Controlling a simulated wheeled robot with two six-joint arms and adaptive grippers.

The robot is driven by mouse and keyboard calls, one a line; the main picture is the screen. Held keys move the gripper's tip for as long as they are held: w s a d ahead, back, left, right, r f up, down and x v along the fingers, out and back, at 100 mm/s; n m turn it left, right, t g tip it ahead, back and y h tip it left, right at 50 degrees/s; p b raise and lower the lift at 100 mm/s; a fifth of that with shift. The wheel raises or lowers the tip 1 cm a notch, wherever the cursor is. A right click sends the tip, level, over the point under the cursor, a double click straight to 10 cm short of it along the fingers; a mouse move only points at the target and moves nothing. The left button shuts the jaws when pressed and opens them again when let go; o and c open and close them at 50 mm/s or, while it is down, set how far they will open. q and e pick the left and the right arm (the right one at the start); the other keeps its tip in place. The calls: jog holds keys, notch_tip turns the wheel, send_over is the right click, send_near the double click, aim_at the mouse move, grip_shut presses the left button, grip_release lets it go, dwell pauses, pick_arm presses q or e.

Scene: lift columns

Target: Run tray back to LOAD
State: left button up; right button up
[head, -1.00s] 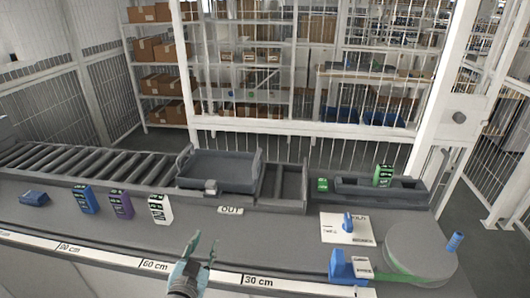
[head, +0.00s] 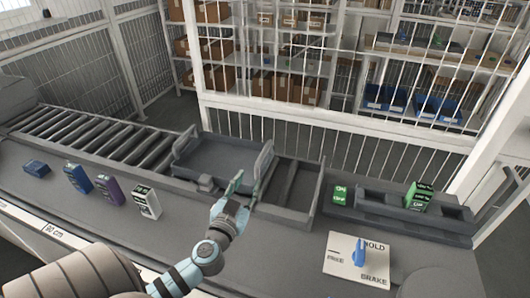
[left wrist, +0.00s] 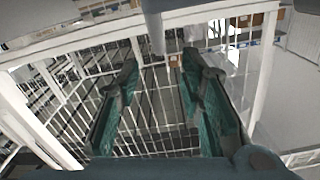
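The dark grey tray (head: 213,160) rests at the right end of the roller conveyor (head: 105,135), with a raised end at each side. My left gripper (head: 238,184) is close to the tray's near right corner; I cannot tell whether it touches it. In the left wrist view its two teal-lined fingers (left wrist: 160,72) are spread apart with nothing between them. The tray is not clear in that view. No LOAD label shows. My right gripper is not in view.
A blue box (head: 77,178), a purple box (head: 108,189) and a white box (head: 146,201) stand left of my arm. A FREE/BRAKE plate (head: 352,262) with a blue lever lies at right. A mesh fence stands behind.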

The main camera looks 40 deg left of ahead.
aim_at(262, 154)
pick_arm(q)
jog(key=p+x, duration=0.1)
jog(key=x, duration=1.1)
jog(key=shift+d, duration=0.1)
jog(key=shift+w+a, duration=0.2)
jog(key=shift+w, duration=0.2)
grip_shut()
